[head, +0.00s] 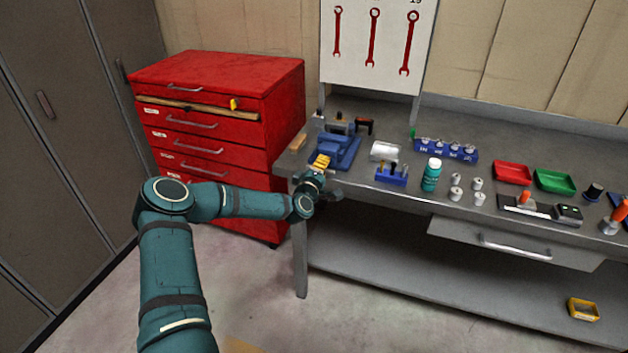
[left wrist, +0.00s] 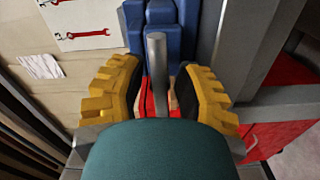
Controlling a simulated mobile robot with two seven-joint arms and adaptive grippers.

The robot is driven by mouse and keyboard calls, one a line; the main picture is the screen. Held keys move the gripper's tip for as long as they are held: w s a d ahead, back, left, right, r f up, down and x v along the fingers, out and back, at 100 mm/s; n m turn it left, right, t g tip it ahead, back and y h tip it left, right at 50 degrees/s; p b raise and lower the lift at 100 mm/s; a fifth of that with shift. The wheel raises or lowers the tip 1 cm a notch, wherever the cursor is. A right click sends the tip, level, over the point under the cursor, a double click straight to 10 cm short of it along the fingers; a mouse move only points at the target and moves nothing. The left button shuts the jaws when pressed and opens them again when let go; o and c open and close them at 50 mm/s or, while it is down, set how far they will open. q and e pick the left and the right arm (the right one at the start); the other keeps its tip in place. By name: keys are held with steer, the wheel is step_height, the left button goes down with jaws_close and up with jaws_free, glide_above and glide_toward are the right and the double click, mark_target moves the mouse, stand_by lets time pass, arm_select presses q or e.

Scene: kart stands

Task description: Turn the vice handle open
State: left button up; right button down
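The blue vice (head: 342,150) is on the left end of the grey workbench, and its blue body shows at the top of the left wrist view (left wrist: 155,18). My left gripper (head: 321,163) is at the front of the vice, with its yellow fingers towards it. In the left wrist view, a grey round bar, apparently the vice handle (left wrist: 157,70), stands between the two spread fingers (left wrist: 158,92). Gaps show on both sides of the bar, so the fingers look open around it. In the head view the gripper hides the handle. My right gripper is not in view.
A red drawer cabinet (head: 215,135) stands left of the workbench (head: 410,208). Right of the vice are a white cylinder (head: 384,151), a blue holder (head: 391,177), a teal bottle (head: 431,175), and red (head: 513,173) and green (head: 555,181) trays.

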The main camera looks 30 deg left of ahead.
arm_select(q)
steer(key=v, duration=1)
steer(key=shift+s, duration=0.2)
steer(key=shift+d, duration=0.1)
